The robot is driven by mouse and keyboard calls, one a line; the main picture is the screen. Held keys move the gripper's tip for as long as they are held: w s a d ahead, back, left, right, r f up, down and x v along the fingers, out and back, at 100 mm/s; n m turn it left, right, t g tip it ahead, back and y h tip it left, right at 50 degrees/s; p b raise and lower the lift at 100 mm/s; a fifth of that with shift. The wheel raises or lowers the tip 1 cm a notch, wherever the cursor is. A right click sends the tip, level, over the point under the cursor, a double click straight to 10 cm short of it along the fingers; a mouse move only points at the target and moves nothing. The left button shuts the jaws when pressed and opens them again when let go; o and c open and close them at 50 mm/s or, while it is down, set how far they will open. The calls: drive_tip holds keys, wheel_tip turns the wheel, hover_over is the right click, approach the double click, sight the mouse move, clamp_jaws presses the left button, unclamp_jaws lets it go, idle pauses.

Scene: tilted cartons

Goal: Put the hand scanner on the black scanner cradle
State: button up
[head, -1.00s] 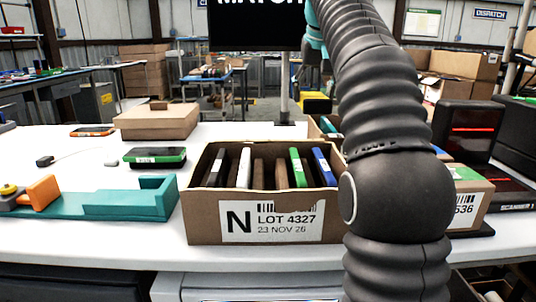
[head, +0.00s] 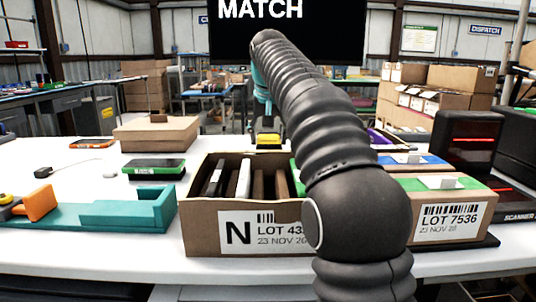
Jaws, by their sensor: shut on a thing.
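My gripper (head: 266,122) hangs at the far end of my arm, over the back of the table behind the carton marked N. It is shut on a small yellow-and-black thing, which I take to be the hand scanner (head: 268,138). The fingers are too small to make out. The scanner appears above the table, clear of the carton's back wall in the picture. I cannot pick out the black scanner cradle; my arm hides part of the table.
An open carton marked N (head: 205,225) holds several upright slabs. A LOT 7536 carton (head: 450,215) stands right of my arm, near a black scanner station (head: 468,140). A teal fixture (head: 120,210), a green-edged device (head: 153,168) and a closed brown box (head: 155,132) are left.

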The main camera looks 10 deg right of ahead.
drive_tip(key=shift+f+b, duration=0.75)
drive_tip(key=shift+f, duration=1.3)
drive_tip(key=shift+f, duration=0.1)
drive_tip(key=o, duration=1.1)
drive_tip(key=p+v, duration=0.3)
drive_tip(key=v, duration=0.9)
drive_tip(key=shift+w+a, duration=0.1)
